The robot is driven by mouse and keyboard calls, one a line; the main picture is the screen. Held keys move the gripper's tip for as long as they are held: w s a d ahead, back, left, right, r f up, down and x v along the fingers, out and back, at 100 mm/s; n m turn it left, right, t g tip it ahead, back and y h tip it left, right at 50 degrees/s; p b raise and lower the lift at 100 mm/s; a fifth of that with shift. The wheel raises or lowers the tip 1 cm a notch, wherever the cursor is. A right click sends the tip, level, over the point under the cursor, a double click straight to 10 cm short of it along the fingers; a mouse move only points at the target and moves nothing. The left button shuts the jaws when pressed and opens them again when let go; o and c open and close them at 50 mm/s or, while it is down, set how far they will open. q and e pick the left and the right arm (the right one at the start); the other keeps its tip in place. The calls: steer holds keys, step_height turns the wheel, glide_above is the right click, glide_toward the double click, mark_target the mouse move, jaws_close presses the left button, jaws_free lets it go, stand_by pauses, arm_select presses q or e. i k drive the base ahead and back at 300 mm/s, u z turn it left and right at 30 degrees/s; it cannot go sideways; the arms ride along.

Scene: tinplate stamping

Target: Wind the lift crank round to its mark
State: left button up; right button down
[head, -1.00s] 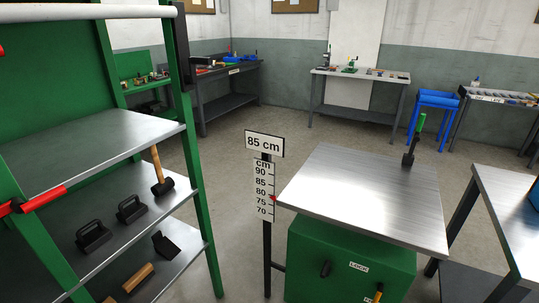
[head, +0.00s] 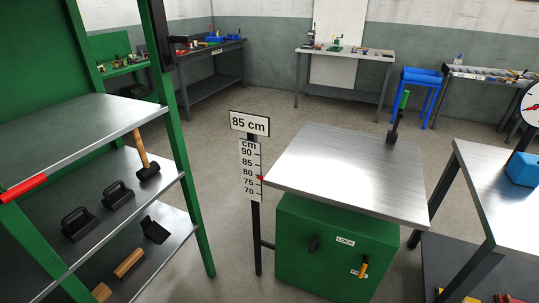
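The lift table has a bare steel top (head: 345,165) on a green base (head: 320,265). A black upright lever with a green grip (head: 403,101) stands at the top's far right corner; I cannot tell whether this is the lift crank. On the base front are a black handle (head: 314,243) and an orange-gripped lever (head: 364,266) beside a lower label, under a "LOCK" label (head: 345,241). A sign reads "85 cm" (head: 249,123) above a height scale (head: 249,170). The red pointer (head: 261,178) sits between 75 and 80. Neither gripper is in view.
A green rack (head: 187,200) with steel shelves holds a mallet (head: 146,160), black handled blocks and wooden-handled tools at left. A steel bench (head: 505,190) with a blue object (head: 522,169) stands close at right. Open floor (head: 215,130) lies behind the lift table.

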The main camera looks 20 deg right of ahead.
mark_target(314, 246)
steer(key=k, duration=0.5)
steer(key=z, duration=1.1)
steer(key=i, duration=0.45)
steer(key=z, duration=0.2)
